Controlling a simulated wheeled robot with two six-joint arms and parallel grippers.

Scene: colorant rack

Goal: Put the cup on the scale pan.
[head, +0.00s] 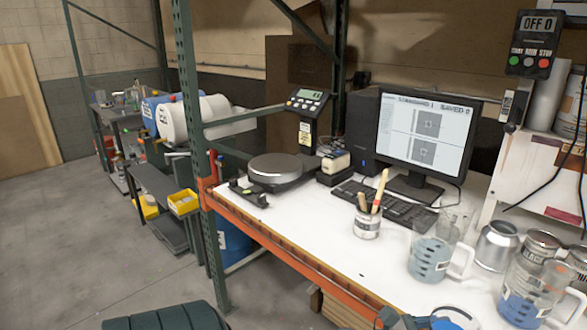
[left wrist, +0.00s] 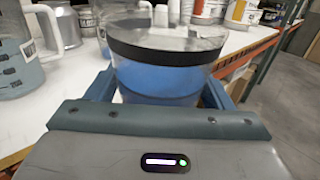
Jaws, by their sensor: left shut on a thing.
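The cup (left wrist: 155,78) is clear, with blue liquid and a black band near its rim. My left gripper (left wrist: 157,95) is shut on it, with a blue finger on each side in the left wrist view. The cup looks upright there. In the head view the cup (head: 456,319) shows at the bottom edge, partly cut off, by the bench front. The scale pan (head: 276,166) is a round grey disc on a dark base at the bench's far left end. The pan is empty, and the cup is well apart from it. My right gripper is not in view.
A tin of brushes (head: 367,222), a jug of blue-grey liquid (head: 428,258) and a silver can (head: 496,247) stand on the white bench. A green rack post (head: 205,190) rises left of the scale. The scale display (head: 307,100) stands behind it. The bench front (head: 310,235) is mostly clear.

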